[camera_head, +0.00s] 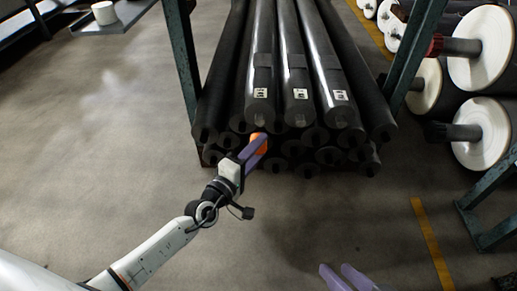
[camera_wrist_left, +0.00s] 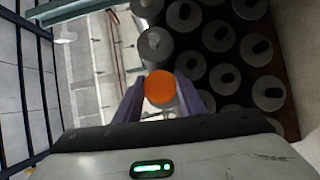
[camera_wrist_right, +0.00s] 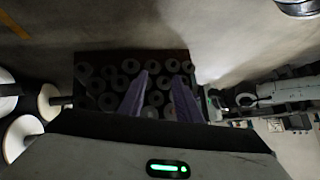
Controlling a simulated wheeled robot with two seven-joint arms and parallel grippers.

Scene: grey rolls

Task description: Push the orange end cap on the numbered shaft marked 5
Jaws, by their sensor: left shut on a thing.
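The orange end cap (camera_head: 259,141) is held between the purple fingers of my left gripper (camera_head: 256,147), in front of the stack's front face. In the left wrist view the orange cap (camera_wrist_left: 160,89) shows as a round face between the fingers, with grey shaft ends beyond. Three upper dark shafts carry white labels: the left one (camera_head: 261,108), the middle one (camera_head: 299,109) and the right one (camera_head: 342,112). I cannot read their numbers. My right gripper (camera_head: 345,279) is open and empty at the bottom of the head view, away from the stack.
Several more dark shafts (camera_head: 328,156) are stacked below, between green rack posts (camera_head: 183,60). White-ended rolls (camera_head: 484,48) stand on a rack at the right. A white roll (camera_head: 104,12) sits on a grey surface at the upper left. Floor at left is clear.

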